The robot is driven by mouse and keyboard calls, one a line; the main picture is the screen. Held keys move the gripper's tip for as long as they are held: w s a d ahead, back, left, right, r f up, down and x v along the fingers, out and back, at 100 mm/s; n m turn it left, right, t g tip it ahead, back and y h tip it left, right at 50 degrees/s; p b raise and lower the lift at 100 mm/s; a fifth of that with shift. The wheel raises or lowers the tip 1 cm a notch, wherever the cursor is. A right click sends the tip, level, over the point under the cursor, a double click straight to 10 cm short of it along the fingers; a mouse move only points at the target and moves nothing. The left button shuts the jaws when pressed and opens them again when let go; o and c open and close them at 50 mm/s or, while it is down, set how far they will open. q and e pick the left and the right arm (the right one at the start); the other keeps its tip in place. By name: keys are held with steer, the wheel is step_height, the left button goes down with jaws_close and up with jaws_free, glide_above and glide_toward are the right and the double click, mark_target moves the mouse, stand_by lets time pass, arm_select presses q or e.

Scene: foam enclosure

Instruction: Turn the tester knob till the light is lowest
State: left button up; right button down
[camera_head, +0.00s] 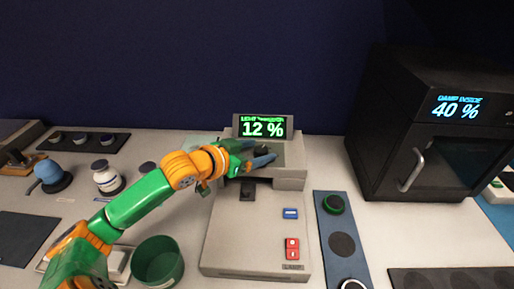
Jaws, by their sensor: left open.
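The tester (223,228) is a grey box at the middle of the table. Its raised back part carries a screen (262,127) that reads 12 % in green, under a small line starting with "LIGHT". A dark round knob (261,148) sits on top, just below the screen. My left gripper (263,160) reaches in from the left over the tester's top. Its fingers are open and lie close around or beside the knob; I cannot tell if they touch it. My right gripper is not in view.
A black cabinet (375,150) reading 40 % stands at the right. A blue strip (325,235) with round parts lies right of the tester. A green cup (158,262) stands at the front left. Small jars, such as a white one (106,180), stand at the left.

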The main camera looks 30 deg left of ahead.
arm_select(q)
steer(key=shift+c, duration=0.2)
jaws_close()
